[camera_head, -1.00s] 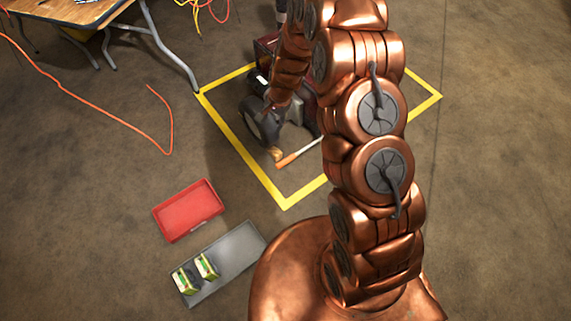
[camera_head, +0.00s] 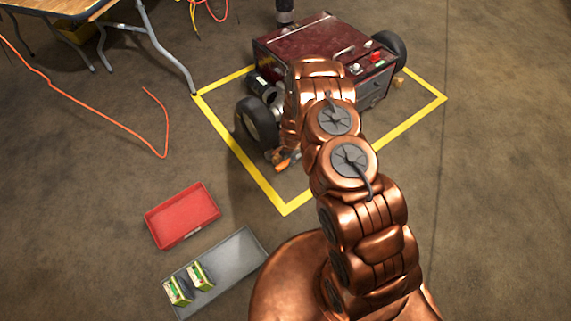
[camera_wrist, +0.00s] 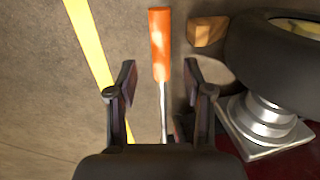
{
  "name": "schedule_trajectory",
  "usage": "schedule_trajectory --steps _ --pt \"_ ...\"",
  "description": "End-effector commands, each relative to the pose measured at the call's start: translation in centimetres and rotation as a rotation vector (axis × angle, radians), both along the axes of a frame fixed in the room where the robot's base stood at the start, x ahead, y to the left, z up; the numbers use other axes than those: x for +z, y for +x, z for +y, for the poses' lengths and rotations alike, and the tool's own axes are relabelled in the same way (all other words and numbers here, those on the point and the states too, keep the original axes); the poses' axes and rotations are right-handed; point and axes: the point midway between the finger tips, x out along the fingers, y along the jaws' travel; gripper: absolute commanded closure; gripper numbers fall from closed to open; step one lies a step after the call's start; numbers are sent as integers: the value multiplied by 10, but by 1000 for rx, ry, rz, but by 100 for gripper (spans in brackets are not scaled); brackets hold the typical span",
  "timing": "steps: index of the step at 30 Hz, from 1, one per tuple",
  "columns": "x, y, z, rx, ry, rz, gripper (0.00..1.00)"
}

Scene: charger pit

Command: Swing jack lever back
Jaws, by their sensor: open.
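The jack lever has an orange grip (camera_wrist: 160,45) on a thin metal rod, and in the wrist view it lies between the two open fingers of my gripper (camera_wrist: 158,80). The fingers stand on either side of the lever, apart from it. In the head view a bit of the orange grip (camera_head: 287,163) shows beside my arm, near the wheel. My gripper itself is hidden behind my arm in the head view.
The dark red machine (camera_head: 310,38) on wheels (camera_head: 258,122) stands inside a yellow floor outline (camera_head: 245,165). A wooden wedge (camera_wrist: 206,31) lies beside the wheel.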

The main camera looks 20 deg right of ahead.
Motion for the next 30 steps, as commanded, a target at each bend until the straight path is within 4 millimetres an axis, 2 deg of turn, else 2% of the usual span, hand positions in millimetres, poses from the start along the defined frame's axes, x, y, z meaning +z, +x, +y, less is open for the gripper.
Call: schedule_trajectory --steps 3,10,15,24,30 --pt "-22 4 1 0 -2 -3 49" --pt "-51 7 2 0 -2 -1 49" --pt "-59 9 3 1 -2 -2 49" --pt "-59 10 3 1 -1 -1 49" --pt "-59 10 3 0 -1 -1 69"
